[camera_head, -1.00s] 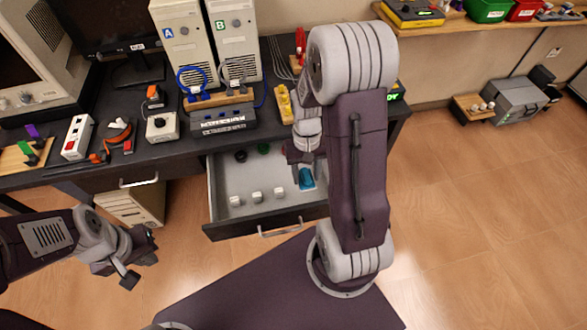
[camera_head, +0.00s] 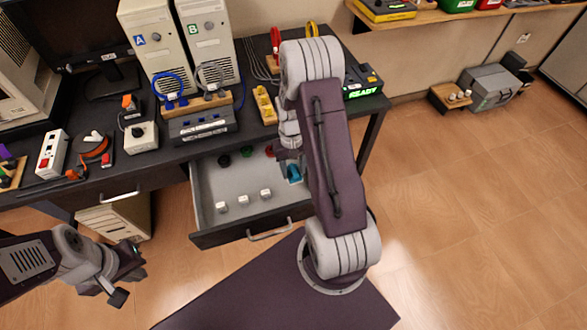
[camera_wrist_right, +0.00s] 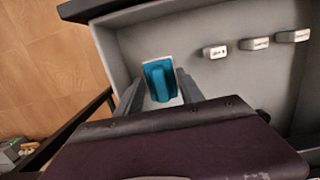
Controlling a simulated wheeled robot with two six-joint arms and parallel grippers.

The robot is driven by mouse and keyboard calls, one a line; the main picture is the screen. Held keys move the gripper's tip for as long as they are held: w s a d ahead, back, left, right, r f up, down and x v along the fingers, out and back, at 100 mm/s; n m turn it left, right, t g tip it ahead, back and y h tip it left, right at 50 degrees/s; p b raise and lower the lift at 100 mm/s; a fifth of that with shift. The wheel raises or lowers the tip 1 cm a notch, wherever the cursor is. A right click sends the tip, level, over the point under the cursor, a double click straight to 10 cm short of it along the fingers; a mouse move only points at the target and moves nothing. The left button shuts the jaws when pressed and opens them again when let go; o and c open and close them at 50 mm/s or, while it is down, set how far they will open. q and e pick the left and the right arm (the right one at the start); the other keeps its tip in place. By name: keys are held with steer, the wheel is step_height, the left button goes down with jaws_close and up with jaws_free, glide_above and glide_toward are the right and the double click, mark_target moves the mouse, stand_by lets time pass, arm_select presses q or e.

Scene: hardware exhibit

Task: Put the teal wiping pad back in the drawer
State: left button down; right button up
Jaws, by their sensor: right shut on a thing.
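The teal wiping pad (camera_wrist_right: 159,82) is between the two fingers of my right gripper (camera_wrist_right: 168,92), which is shut on it. In the right wrist view it is over a pale rectangle at one end of the open drawer (camera_wrist_right: 208,81); whether it touches the floor is unclear. In the head view the pad (camera_head: 294,173) is partly hidden by my right arm, inside the drawer (camera_head: 250,235) outline at its right end. My left gripper (camera_head: 125,279) is open and empty, in front of the desk, left of the drawer.
Several small white labelled blocks (camera_head: 244,199) stand in the drawer, with dark, green and red round items behind. The desk (camera_head: 150,165) above holds computer towers (camera_head: 160,45), a blue cable and small devices. Open floor (camera_head: 450,220) lies to the right.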

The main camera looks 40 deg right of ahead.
steer(key=shift+f, duration=0.6)
steer(key=o, duration=1.4)
steer(key=shift+o, duration=0.2)
steer(key=shift+r, duration=0.1)
